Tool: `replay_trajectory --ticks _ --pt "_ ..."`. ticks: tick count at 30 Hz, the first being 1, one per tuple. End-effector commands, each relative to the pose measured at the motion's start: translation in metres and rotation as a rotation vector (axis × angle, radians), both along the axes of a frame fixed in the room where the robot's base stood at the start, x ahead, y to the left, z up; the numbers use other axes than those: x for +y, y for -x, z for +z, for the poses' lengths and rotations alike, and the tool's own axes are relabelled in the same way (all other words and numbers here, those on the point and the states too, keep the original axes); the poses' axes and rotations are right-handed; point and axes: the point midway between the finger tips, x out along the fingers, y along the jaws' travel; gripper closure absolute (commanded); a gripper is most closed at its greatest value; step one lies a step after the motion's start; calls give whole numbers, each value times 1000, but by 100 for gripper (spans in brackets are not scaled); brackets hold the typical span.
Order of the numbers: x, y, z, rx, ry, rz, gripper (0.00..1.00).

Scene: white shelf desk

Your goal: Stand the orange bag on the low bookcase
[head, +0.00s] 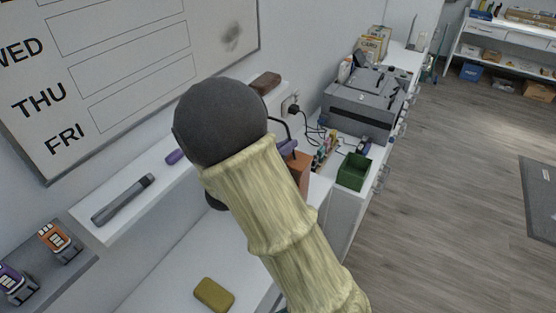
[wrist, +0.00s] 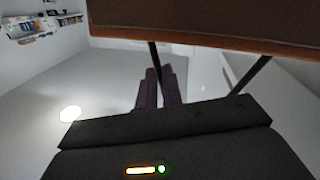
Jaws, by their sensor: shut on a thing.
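The orange bag (head: 301,170) shows as a small orange-brown patch just right of my forearm in the head view; my arm hides most of it. In the wrist view its brown-orange body (wrist: 220,22) fills the top, with dark straps running from it toward my fingers. My gripper (wrist: 160,88) has purple fingers close together, shut on the bag's handle; a bit of it shows in the head view (head: 287,147). A long low white unit (head: 350,212) runs along the wall beyond the bag; I cannot tell whether it is the low bookcase.
A green bin (head: 354,171), small bottles and a grey printer (head: 364,101) stand on the white unit. A wall shelf holds a grey flashlight (head: 123,199). A yellow block (head: 214,295) lies on the white desk below.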

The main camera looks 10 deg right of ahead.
Motion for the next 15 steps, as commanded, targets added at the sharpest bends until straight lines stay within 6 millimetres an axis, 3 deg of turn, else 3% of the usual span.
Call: replay_trajectory --ticks 8,15 --pt "15 -16 1 -1 0 -3 100" --pt "14 -15 -20 1 2 -2 100"
